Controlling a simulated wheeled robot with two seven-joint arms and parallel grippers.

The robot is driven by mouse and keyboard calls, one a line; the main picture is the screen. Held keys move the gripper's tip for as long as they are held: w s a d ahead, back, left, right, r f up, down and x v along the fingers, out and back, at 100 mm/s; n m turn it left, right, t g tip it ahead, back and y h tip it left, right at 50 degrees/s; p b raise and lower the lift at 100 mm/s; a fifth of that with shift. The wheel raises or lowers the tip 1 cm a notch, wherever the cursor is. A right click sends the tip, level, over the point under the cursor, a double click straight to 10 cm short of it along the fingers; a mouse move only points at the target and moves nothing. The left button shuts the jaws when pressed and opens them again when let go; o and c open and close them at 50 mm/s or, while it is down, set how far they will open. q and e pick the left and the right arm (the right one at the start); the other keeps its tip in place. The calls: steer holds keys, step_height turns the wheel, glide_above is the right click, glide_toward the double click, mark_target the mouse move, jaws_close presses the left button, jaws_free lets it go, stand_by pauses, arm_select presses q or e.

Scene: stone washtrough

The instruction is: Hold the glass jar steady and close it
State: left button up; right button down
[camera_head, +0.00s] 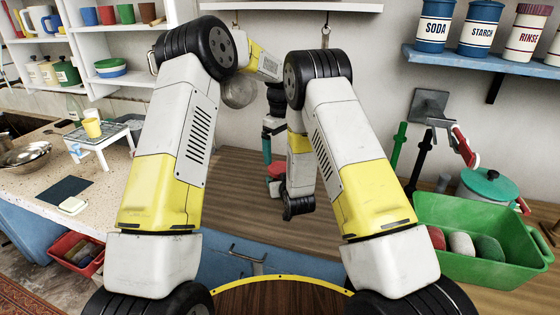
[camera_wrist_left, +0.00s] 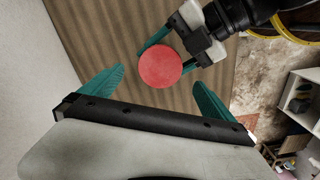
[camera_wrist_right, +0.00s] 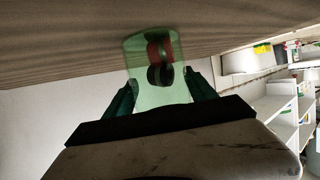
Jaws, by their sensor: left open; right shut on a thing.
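My right gripper (camera_wrist_right: 160,84) is shut on the green see-through glass jar (camera_wrist_right: 146,92), with a teal finger on either side. Red and dark shapes show through the glass. A flat red disc that looks like a lid (camera_wrist_left: 160,67) covers the spot between the right gripper's fingers in the left wrist view. It is a small red patch in the head view (camera_head: 275,171). I cannot tell whether it is seated on the jar. My left gripper (camera_head: 267,152) is open and empty just above the disc, its teal fingers spread wide to either side.
The wooden counter (camera_head: 235,205) around the grippers is clear. At right stand a green tub (camera_head: 450,265) with several blocks, a lidded pot (camera_head: 488,185) and a bracket with a red handle (camera_head: 463,146). A wall shelf (camera_head: 490,62) holds labelled tins.

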steer(key=shift+c, duration=1.1)
jaws_free()
arm_select(q)
step_height(320, 180, up, 7)
steer(key=shift+f, duration=0.1)
arm_select(e)
steer(key=shift+v, duration=3.9)
